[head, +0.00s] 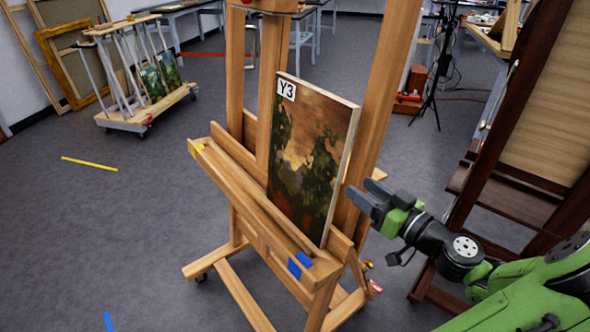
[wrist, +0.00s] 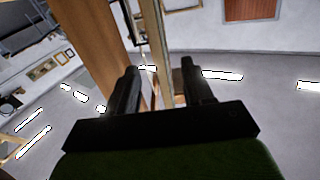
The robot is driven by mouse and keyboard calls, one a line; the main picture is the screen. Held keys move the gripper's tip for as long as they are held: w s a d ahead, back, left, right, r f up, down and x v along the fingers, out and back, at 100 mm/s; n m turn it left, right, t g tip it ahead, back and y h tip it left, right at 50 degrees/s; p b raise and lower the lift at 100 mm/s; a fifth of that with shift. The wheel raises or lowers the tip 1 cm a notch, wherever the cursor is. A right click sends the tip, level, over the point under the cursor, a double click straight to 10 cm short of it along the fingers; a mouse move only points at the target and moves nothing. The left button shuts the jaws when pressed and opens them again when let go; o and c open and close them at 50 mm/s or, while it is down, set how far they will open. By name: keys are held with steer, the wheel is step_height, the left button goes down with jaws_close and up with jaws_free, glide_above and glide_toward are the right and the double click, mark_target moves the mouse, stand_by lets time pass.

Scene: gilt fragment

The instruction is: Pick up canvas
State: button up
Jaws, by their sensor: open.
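The canvas (head: 308,160) is a painted landscape in dark green, brown and orange, with a white "Y3" label at its top left corner. It stands upright on the ledge of a wooden easel (head: 247,187), leaning back slightly. My gripper (head: 367,197) is open and just right of the canvas's right edge, at about its lower half. In the head view the fingers point toward that edge. In the wrist view my gripper (wrist: 160,88) shows two dark fingers apart, with a thin upright edge between them, perhaps the canvas's side. I cannot tell whether they touch it.
A dark wooden easel (head: 490,120) stands close on the right, beside my arm. A wheeled cart (head: 140,75) with more canvases is at the back left. A tripod (head: 437,75) and tables are behind.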

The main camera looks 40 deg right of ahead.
mark_target(325, 162)
steer(key=w, duration=1.3)
steer(key=shift+a, duration=0.1)
steer(key=shift+s, duration=0.1)
jaws_close()
